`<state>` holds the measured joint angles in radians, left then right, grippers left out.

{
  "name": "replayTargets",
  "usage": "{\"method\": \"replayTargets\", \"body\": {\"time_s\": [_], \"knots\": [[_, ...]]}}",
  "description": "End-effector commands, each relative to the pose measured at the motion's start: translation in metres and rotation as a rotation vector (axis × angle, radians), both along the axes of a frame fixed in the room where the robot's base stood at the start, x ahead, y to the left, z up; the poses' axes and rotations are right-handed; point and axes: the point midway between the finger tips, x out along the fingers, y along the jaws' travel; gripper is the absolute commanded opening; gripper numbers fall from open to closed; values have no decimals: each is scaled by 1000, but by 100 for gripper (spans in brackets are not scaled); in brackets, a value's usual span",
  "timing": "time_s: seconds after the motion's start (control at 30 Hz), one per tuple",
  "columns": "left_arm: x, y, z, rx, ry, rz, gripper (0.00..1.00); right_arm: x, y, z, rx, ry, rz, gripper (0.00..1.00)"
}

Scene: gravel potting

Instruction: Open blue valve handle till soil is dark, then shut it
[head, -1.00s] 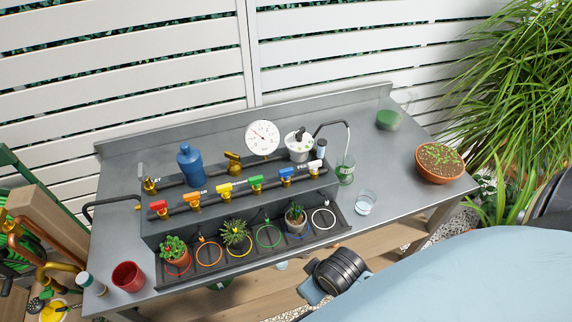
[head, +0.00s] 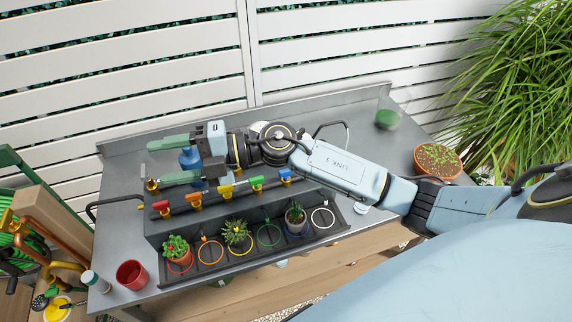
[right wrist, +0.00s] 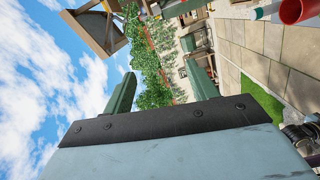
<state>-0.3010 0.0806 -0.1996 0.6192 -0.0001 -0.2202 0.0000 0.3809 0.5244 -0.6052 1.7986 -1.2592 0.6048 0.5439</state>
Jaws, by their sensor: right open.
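The blue valve handle (head: 285,174) sits on the pipe manifold, right of the green handle (head: 256,182), just below my right arm. A small potted plant (head: 296,215) stands at the blue ring in the front tray; its soil is too small to judge. My right gripper (head: 158,161) is open and empty, reaching leftward over the back of the bench. It is well left of the blue handle. A green finger (right wrist: 121,96) shows in the right wrist view, which does not show the valve. My left gripper is out of view.
Red (head: 161,207), orange and yellow handles share the manifold. A blue bottle (head: 190,158) is partly hidden by my gripper. My arm covers the gauge and white handle. A red cup (head: 131,274) stands front left, a terracotta planter (head: 438,160) right.

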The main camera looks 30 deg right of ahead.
Motion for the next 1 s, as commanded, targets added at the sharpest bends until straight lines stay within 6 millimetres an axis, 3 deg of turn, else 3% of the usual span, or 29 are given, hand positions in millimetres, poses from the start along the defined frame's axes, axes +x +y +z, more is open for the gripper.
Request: {"method": "replayTargets", "body": {"time_s": [0.07, 0.17, 0.3, 0.4, 0.5, 0.6, 0.77, 1.0], "knots": [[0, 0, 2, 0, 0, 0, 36, -2, -7, -17, -224, -34, 125, 58], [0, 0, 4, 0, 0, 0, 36, -2, -37, -46, -533, -20, 243, 58], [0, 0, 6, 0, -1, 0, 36, 9, -111, -71, -961, 74, 303, 58], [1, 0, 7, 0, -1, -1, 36, 17, -168, -72, -1207, 169, 283, 58], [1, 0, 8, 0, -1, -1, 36, 21, -212, -65, -1381, 257, 245, 58], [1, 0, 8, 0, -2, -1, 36, 22, -240, -59, -1484, 320, 214, 58], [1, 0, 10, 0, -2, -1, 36, 21, -254, -61, -1534, 357, 196, 58], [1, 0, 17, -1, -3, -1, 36, 20, -253, -104, -1532, 360, 201, 58]]}}
